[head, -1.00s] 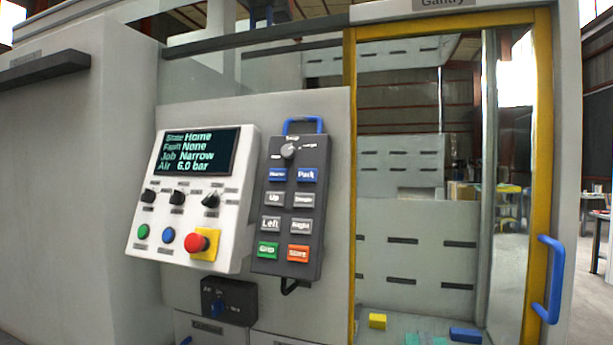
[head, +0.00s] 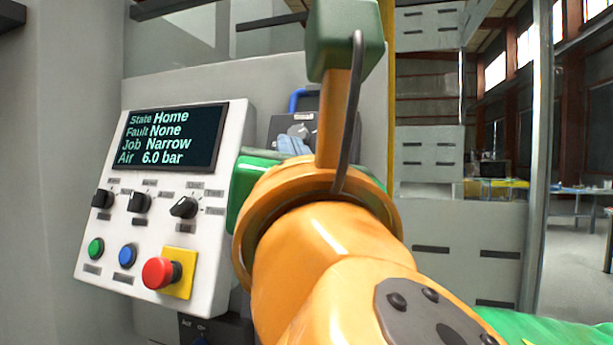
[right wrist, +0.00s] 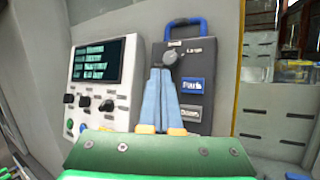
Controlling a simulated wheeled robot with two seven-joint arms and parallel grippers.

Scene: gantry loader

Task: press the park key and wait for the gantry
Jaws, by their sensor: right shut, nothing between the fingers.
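The blue Park key (right wrist: 193,84) is on the dark pendant (right wrist: 205,60) in the right wrist view. My right gripper (right wrist: 160,74) is shut and empty, its pale blue fingers over the pendant, tips just left of Park and below the selector knob (right wrist: 170,58). The fingers cover the Home key's place; I cannot tell whether they touch the pendant. In the head view my right gripper (head: 293,146) and arm hide Park and most of the pendant (head: 282,124). The screen (head: 170,138) reads State Home, Fault None, Job Narrow, Air 6.0 bar. My left gripper is not in view.
The white panel (head: 212,235) left of the pendant carries black knobs, a green button (head: 96,248), a blue button (head: 127,256) and a red emergency stop (head: 160,272) on yellow, close to my right arm.

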